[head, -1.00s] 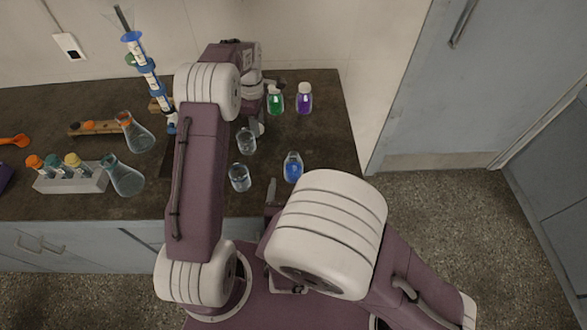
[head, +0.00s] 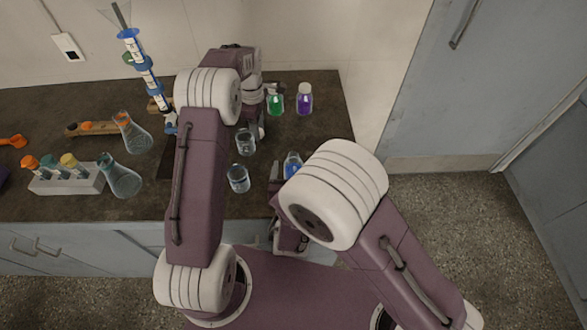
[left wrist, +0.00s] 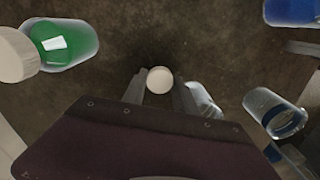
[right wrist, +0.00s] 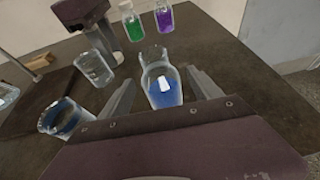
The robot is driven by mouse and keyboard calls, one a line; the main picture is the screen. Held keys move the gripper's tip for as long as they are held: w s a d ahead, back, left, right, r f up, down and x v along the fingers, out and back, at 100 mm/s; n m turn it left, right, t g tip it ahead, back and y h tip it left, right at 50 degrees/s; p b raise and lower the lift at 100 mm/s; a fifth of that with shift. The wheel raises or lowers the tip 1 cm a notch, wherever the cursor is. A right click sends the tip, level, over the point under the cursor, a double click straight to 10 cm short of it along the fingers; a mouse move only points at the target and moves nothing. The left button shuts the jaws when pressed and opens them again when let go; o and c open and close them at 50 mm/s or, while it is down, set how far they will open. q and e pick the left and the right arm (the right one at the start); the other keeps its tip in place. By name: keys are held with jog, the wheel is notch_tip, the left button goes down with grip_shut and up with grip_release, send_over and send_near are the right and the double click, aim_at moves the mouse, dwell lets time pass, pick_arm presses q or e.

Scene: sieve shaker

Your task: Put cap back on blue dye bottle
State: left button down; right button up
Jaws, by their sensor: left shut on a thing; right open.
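The blue dye bottle (head: 292,165) stands uncapped on the counter, partly hidden by my right arm in the head view. In the right wrist view the bottle (right wrist: 162,92) stands upright between the fingers of my right gripper (right wrist: 166,88), which is open around it. Part of the bottle (left wrist: 293,10) shows at the top right of the left wrist view. My left gripper (left wrist: 160,86) is shut on a small white cap (left wrist: 160,79), held between its fingertips over the counter. In the head view my left gripper (head: 258,128) is beyond the blue bottle, to its left.
Capped green (head: 275,103) and purple (head: 304,99) bottles stand behind. A glass beaker (head: 246,142) and another beaker (head: 238,178) stand left of the blue bottle. Flasks (head: 120,178) and a tube rack (head: 70,180) are farther left. The counter's right edge is near.

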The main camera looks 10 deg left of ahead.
pick_arm(q)
jog(key=shift+f, duration=0.3)
pick_arm(e)
jog(key=x, duration=0.4)
jog(key=shift+d, duration=0.1)
jog(key=shift+s, duration=0.1)
grip_shut()
jog(key=shift+r, duration=0.1)
pick_arm(q)
jog(key=shift+r+p, duration=0.5)
jog(key=shift+r, duration=0.2)
pick_arm(e)
jog(key=shift+r, duration=4.9)
